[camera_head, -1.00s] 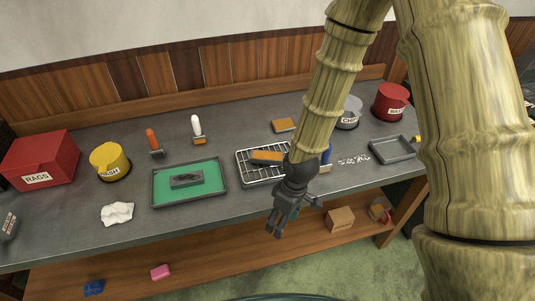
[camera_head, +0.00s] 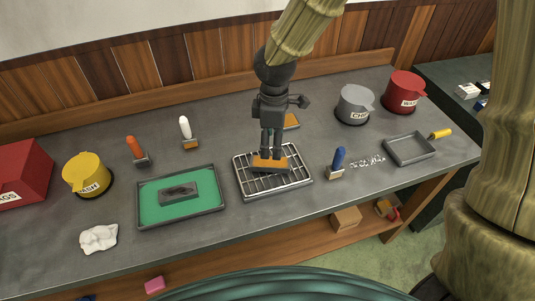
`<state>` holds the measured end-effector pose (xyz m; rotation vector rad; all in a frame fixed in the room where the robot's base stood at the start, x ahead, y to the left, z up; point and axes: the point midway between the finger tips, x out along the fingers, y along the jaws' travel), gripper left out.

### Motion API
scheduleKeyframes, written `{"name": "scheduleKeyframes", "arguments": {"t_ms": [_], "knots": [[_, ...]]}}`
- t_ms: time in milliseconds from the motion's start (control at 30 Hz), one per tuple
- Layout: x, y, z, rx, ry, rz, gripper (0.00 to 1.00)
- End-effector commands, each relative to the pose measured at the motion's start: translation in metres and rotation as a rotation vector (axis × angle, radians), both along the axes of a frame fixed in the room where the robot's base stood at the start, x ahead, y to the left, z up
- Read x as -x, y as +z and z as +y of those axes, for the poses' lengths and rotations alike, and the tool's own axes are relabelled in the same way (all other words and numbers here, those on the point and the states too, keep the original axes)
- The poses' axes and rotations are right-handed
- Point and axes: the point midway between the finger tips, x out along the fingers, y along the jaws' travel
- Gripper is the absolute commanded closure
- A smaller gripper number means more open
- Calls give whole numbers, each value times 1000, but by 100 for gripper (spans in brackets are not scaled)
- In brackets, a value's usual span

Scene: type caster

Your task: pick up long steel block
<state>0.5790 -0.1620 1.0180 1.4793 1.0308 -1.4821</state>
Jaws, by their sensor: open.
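My gripper (camera_head: 271,153) points down over the wire rack (camera_head: 299,181), its fingertips at a long block (camera_head: 258,163) with an orange-brown top and dark grey sides. The block lies on the rack. The fingers hide part of its top, and I cannot tell if they touch it. The gripper is open. A dark grey long block (camera_head: 178,192) lies flat in the green-lined tray (camera_head: 150,212) to the left, apart from the gripper. I cannot tell from the picture which of the two is the steel one.
Behind the rack lies an orange-topped block (camera_head: 292,121). Grey (camera_head: 355,104) and red (camera_head: 403,92) pots stand at the back right. White (camera_head: 186,131) and orange (camera_head: 136,150) handled tools stand left.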

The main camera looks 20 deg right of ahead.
Motion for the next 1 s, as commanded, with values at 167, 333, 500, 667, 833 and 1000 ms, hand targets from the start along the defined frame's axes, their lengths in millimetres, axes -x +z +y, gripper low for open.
{"name": "scheduleKeyframes", "arguments": {"t_ms": [167, 333, 500, 667, 833, 1000], "knots": [[-1, 3, -5, 16, 19, -5, 35], [0, -17, -9, 16, 12, -4, 35], [0, -37, -11, 17, 8, -4, 35], [0, -46, -10, 15, 9, -6, 35], [-1, -51, -9, 15, 10, -5, 35], [-3, -65, -7, 15, 12, -4, 35]]}}
